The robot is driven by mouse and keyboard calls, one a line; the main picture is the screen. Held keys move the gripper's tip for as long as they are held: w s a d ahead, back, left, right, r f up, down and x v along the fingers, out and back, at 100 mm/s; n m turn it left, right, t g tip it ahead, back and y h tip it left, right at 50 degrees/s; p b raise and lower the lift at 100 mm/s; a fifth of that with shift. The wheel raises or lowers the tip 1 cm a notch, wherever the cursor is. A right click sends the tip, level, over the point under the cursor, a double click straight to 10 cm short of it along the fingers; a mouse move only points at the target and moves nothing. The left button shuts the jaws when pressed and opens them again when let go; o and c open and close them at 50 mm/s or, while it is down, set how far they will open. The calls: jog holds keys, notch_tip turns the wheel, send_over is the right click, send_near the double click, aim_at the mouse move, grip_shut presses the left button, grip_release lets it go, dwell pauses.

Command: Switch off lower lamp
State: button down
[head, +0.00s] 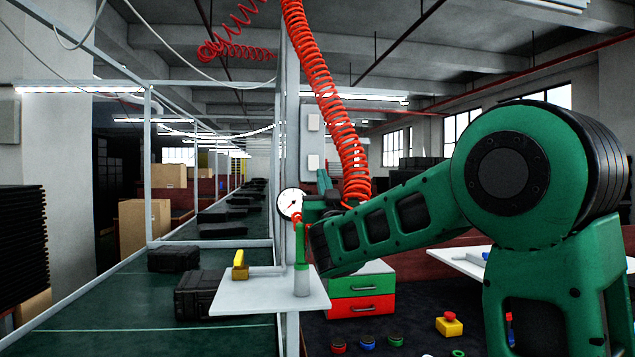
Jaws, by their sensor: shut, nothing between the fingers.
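Two small white boxes that look like switches sit one above the other beside the grey post: the upper box (313,122) and the lower box (313,162). No lettering can be read on them. My green arm reaches in from the right and folds behind the red coiled hose. Its far end, my gripper (323,180), shows small and partly covered just below the lower box. It looks shut and empty; whether it touches the box cannot be told. A lit strip lamp (80,90) hangs on the frame at left. Another lit strip lamp (375,97) is at right.
The red coiled hose (325,90) hangs close to my arm. A round gauge (290,204) is on the post, above a white shelf (250,295) with a yellow block (240,265). Dark cases (200,295) lie on the green conveyor. A drawer unit (362,290) stands below my arm.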

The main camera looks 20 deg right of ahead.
aim_at(313, 163)
jog(key=shift+w+d+r, duration=0.1)
jog(key=shift+w+d, duration=0.15)
jog(key=shift+w, duration=0.65)
jog(key=shift+w+d+r, duration=0.1)
jog(key=shift+w+d, duration=0.1)
jog(key=shift+w, duration=0.7)
jog(key=shift+w+d, duration=0.25)
jog(key=shift+w, duration=0.65)
jog(key=shift+d, duration=0.1)
